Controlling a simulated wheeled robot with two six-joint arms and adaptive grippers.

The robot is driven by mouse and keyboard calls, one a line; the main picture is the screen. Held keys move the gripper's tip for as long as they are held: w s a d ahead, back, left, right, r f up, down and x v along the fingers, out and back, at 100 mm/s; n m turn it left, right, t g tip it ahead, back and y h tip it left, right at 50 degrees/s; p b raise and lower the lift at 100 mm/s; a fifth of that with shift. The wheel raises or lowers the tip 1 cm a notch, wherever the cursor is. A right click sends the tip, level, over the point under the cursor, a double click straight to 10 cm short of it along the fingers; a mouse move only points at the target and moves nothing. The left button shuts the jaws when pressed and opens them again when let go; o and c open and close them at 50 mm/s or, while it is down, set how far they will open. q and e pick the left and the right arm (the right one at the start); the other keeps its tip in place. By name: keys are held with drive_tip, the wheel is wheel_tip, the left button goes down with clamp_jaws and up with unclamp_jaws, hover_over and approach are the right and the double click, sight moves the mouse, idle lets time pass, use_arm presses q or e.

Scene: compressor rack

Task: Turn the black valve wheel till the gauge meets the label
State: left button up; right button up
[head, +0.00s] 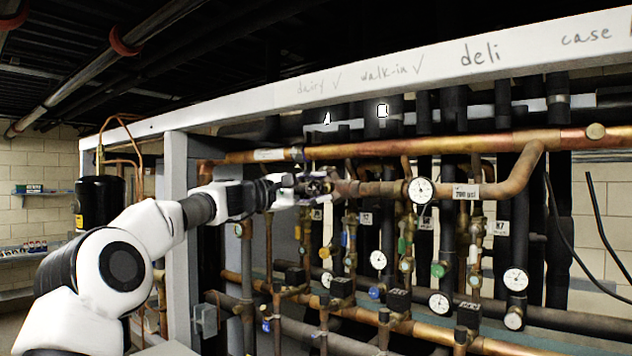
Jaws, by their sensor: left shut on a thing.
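My left arm reaches in from the left, and its gripper (308,188) is shut on the dark valve wheel (320,187) at the left end of a copper pipe. The fingers partly hide the wheel. A round white gauge (421,190) sits on the same pipe, right of the wheel. Its needle is too small to read surely. A white label (466,192) with handwriting, seemingly "700 psi", is on the pipe just right of the gauge. My right gripper is not in view.
A white beam (440,62) with handwritten names crosses above the pipes. A grey post (176,220) stands behind my forearm. Below the wheel are crowded copper pipes, several other gauges (377,260) and a green knob (438,270). A black tank (99,204) stands at left.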

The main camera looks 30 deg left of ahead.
use_arm(q)
drive_tip(key=shift+a+r+m+p, duration=0.2)
drive_tip(key=shift+m+p, duration=0.1)
drive_tip(key=shift+m, duration=0.5)
drive_tip(key=shift+w, duration=0.1)
